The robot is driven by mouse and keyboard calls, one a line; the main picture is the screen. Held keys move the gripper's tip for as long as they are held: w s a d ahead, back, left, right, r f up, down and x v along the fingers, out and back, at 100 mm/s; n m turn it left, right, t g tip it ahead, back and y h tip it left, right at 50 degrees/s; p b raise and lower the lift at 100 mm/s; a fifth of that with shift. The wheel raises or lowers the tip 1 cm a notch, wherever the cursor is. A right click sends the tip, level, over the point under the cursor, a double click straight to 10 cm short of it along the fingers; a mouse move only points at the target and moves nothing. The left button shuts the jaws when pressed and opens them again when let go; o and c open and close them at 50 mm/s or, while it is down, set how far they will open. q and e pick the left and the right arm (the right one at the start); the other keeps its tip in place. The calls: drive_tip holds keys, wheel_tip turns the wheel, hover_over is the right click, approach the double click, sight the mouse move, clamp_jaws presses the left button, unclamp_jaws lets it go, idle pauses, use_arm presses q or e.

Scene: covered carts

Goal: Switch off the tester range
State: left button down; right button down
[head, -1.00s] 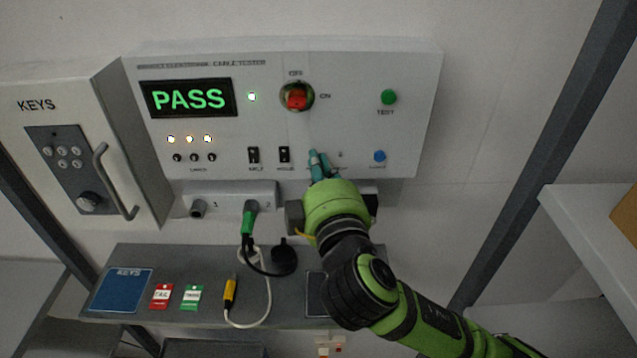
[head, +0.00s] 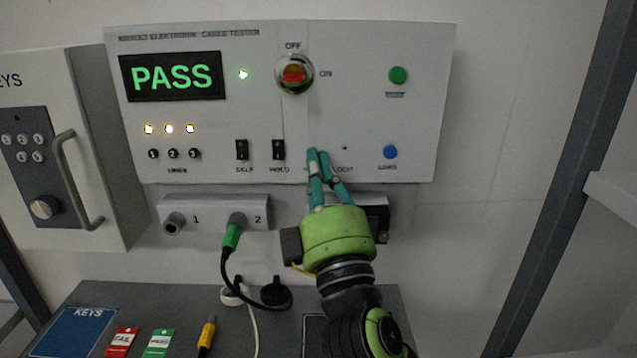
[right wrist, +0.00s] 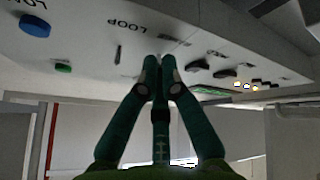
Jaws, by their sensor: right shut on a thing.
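The grey cable tester (head: 220,120) hangs on the wall, its screen showing PASS in green. My right gripper (head: 317,153) reaches up to the lower panel, between the HOLD switch (head: 278,150) and the LOOP label. Its teal fingertips meet there and hide the range switch and its label, so I cannot tell that switch's position. In the right wrist view the closed fingertips (right wrist: 160,65) are at the panel face, beside the LOOP label. My left gripper is not in view.
A red selector knob (head: 294,75), green button (head: 398,75) and blue button (head: 390,152) are on the panel. A green plug (head: 231,237) sits in socket 2 below. A keys cabinet (head: 75,150) stands left; a shelf (head: 272,320) with tags is below.

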idle(0.3)
drive_tip(key=c, duration=1.4)
unclamp_jaws()
drive_tip(key=shift+c, duration=0.2)
